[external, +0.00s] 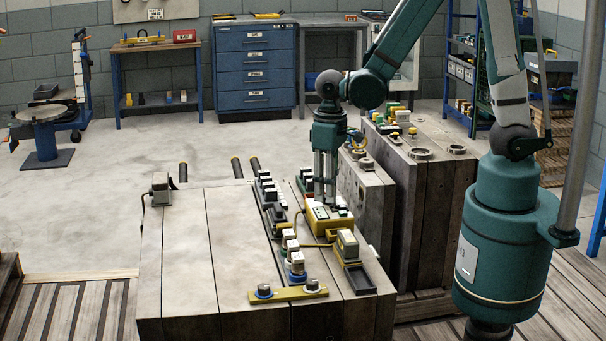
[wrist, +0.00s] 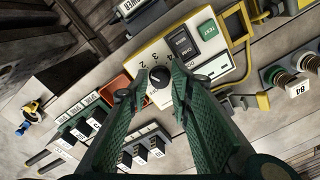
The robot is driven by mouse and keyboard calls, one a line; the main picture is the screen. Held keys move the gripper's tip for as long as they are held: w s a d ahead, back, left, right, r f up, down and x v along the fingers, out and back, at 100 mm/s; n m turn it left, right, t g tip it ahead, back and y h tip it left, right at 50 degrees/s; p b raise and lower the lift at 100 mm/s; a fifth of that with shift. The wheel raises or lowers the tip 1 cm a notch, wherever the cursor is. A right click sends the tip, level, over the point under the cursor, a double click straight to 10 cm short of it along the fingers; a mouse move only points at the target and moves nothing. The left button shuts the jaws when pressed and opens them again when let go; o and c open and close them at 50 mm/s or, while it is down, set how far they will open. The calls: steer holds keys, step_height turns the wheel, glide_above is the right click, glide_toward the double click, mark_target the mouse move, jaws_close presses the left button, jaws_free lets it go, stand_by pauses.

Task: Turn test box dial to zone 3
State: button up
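The test box (external: 326,228) is a yellow case with a pale top, lying on the big grey mould block. In the wrist view its pale panel (wrist: 200,70) carries a green TEST button (wrist: 207,30), a dark display (wrist: 183,42) and a round black dial (wrist: 159,76). Numbers are printed in an arc around the dial. A small light mark shows on the dial, but I cannot tell which number it points at. My gripper (external: 328,197) points down over the box. In the wrist view its two green fingers stand apart, either side of the dial; contact is unclear.
Rows of connectors (wrist: 80,128) and an orange tray (wrist: 128,88) lie close to the box. A yellow cable (wrist: 262,100) runs beside it. A yellow bar with two knobs (external: 288,294) sits at the block's front. The block's left top (external: 195,240) is clear.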

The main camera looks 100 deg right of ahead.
steer(key=shift+n, duration=0.4)
steer(key=n, duration=0.3)
steer(key=n+p, duration=0.1)
steer(key=n, duration=0.3)
steer(key=n+p, duration=0.1)
steer(key=n, duration=0.5)
steer(key=shift+r+n+p, duration=0.3)
steer(key=shift+p, duration=0.05)
step_height(320, 180, up, 7)
steer(key=shift+w+d+r+p, duration=0.1)
steer(key=shift+p, duration=0.8)
steer(key=s+a+r+m+t+p, duration=0.1)
steer(key=a+r+m+t, duration=0.1)
steer(key=a+r, duration=0.5)
steer(key=s+a+r+m+t+h+p, duration=0.1)
steer(key=a+r+m+t+p, duration=0.1)
steer(key=a+r, duration=0.5)
steer(key=shift+s+a+r+m+t, duration=0.15)
steer(key=shift+s+r+m+t, duration=0.35)
steer(key=shift+r, duration=2.5)
